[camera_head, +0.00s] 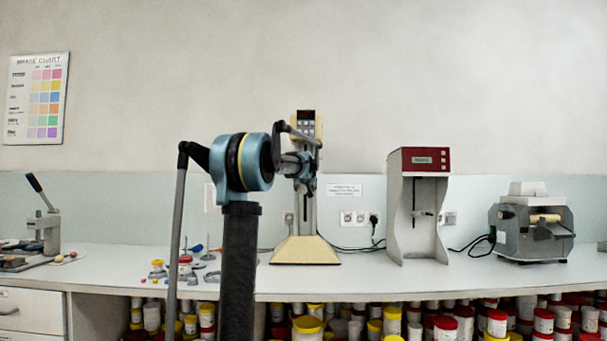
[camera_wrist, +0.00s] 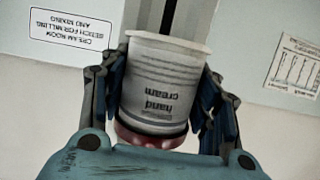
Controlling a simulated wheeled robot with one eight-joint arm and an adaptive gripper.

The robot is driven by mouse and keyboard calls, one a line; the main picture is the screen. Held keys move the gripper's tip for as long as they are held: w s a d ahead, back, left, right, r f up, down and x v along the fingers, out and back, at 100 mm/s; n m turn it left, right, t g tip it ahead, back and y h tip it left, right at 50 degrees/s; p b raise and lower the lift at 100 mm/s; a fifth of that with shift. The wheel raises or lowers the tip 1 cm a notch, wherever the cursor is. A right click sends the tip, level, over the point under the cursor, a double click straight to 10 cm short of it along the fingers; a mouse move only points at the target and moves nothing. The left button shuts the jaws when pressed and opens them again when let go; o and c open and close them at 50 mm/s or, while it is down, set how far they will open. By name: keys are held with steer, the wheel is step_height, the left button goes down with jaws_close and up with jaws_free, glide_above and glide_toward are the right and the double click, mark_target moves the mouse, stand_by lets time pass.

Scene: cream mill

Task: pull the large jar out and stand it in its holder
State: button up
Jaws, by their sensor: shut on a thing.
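The large jar (camera_wrist: 155,85) is a white tub labelled "hand cream", seen close in the wrist view. Its label reads upside down in that picture, and a red part (camera_wrist: 150,136) shows at its lower end there. My gripper (camera_wrist: 162,88) is shut on the jar, with blue and black fingers along both its sides. In the head view my gripper (camera_head: 300,165) is in front of the tall mixer stand (camera_head: 305,229), partly behind my own arm. I cannot make out the jar there. Small ring-shaped holders (camera_head: 157,269) stand on the counter at left; which is the jar's holder is unclear.
The white counter (camera_head: 365,278) runs across the view. A red-topped machine (camera_head: 419,210) and a grey roller mill (camera_head: 532,226) stand at right, a lever press (camera_head: 45,228) at left. Many lidded jars (camera_head: 445,327) fill the shelf below. Bare counter lies before the red-topped machine.

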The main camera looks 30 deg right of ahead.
steer(key=shift+f, duration=0.15)
steer(key=shift+s+a, duration=0.1)
steer(key=shift+s, duration=0.05)
steer(key=s+a, duration=0.5)
steer(key=s, duration=0.3)
stand_by(1.8)
steer(key=shift+s, duration=0.15)
